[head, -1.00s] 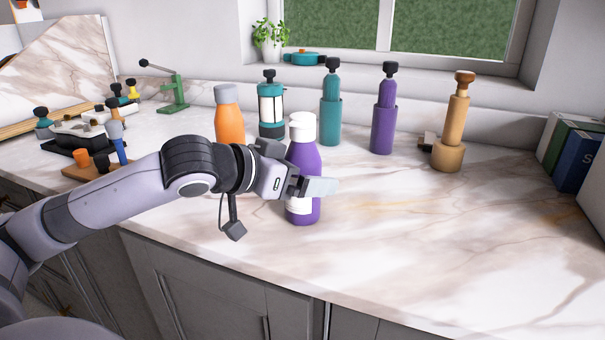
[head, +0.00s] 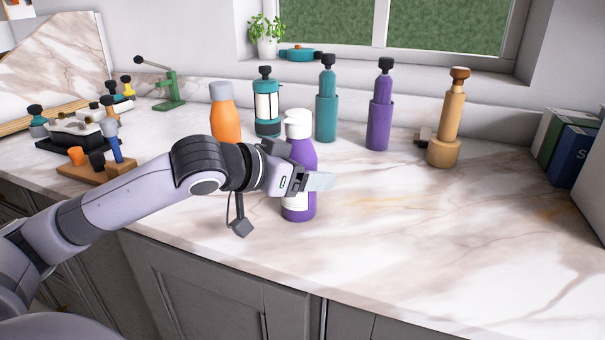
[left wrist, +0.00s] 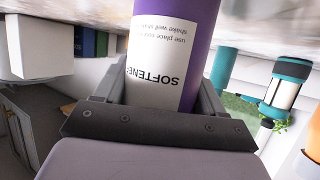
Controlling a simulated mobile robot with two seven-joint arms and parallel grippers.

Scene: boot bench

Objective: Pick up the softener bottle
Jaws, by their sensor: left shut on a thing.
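The softener bottle (head: 303,158) is purple with a white cap and a white label. It stands upright near the front of the counter in the head view. My left gripper (head: 307,181) is shut around its middle, with a pale finger across its front. In the left wrist view the bottle (left wrist: 195,25) appears inverted between the fingers, with its label reading "SOFTENE". I cannot tell whether its base touches the counter. My right gripper is not in view.
An orange bottle (head: 227,118) and a teal canister (head: 267,105) stand close behind. Teal (head: 326,115), purple (head: 379,122) and wooden (head: 445,140) tools stand along the back. Books (head: 565,145) are at the right. The marble counter (head: 430,225) is clear at front right.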

